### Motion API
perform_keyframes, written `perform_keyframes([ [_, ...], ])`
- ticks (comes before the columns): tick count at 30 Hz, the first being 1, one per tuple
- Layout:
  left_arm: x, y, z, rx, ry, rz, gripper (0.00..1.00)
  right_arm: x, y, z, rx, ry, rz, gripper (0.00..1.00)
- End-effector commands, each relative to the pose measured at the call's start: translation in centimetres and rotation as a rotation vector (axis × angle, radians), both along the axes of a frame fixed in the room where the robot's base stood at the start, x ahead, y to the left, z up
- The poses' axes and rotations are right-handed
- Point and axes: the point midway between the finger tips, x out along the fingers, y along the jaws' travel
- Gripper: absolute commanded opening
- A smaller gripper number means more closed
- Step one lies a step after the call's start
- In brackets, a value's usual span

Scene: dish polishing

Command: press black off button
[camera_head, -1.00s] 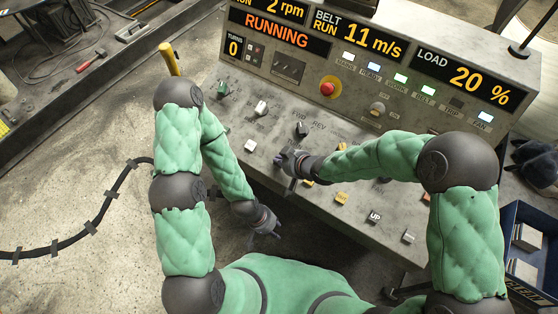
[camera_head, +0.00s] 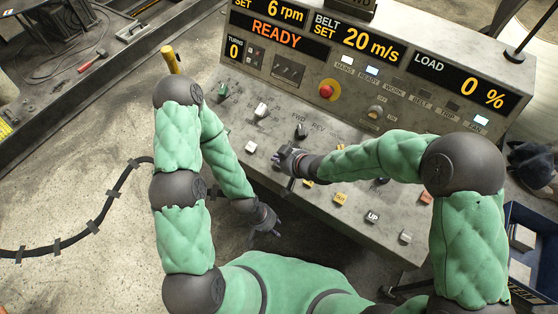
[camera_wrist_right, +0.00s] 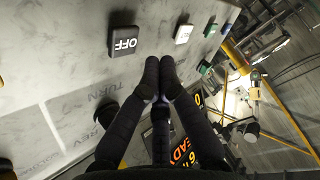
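The black OFF button (camera_wrist_right: 124,40) is square with white lettering and shows in the right wrist view, on the grey panel just left of my fingertips. My right gripper (camera_wrist_right: 160,72) has its dark fingers together with nothing between them; the tips appear beside the button, and I cannot tell whether they touch the panel. In the head view my right gripper (camera_head: 279,160) is low over the sloping panel and seems to hide the button. My left gripper (camera_head: 270,228) hangs in front of the console, away from the buttons; its finger opening is unclear.
The console (camera_head: 240,103) reads READY, with load 0 %. A red emergency knob (camera_head: 326,91), a white button (camera_head: 250,146), a black switch (camera_head: 301,131) and yellow buttons (camera_head: 341,199) stand out from the panel. A blue crate (camera_head: 540,220) is at the right.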

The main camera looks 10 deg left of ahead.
Motion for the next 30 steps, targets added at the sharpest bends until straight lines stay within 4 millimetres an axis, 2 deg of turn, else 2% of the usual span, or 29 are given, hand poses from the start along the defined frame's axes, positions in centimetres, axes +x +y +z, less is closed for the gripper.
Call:
perform_keyframes([
  [3, 0.0, 0.0, 0.9, 0.000, 0.000, 0.000, 0.40, -0.4, 0.1, 1.3, 0.000, 0.000, 0.001, 0.00],
  [10, 0.0, 0.0, 1.9, 0.000, 0.000, 0.000, 0.40, -0.9, 0.4, 2.8, 0.000, -0.001, 0.001, 0.00],
  [30, 0.0, 0.0, 1.8, 0.000, 0.000, 0.000, 0.40, -1.0, 0.4, 2.8, 0.000, 0.000, 0.000, 0.00],
])
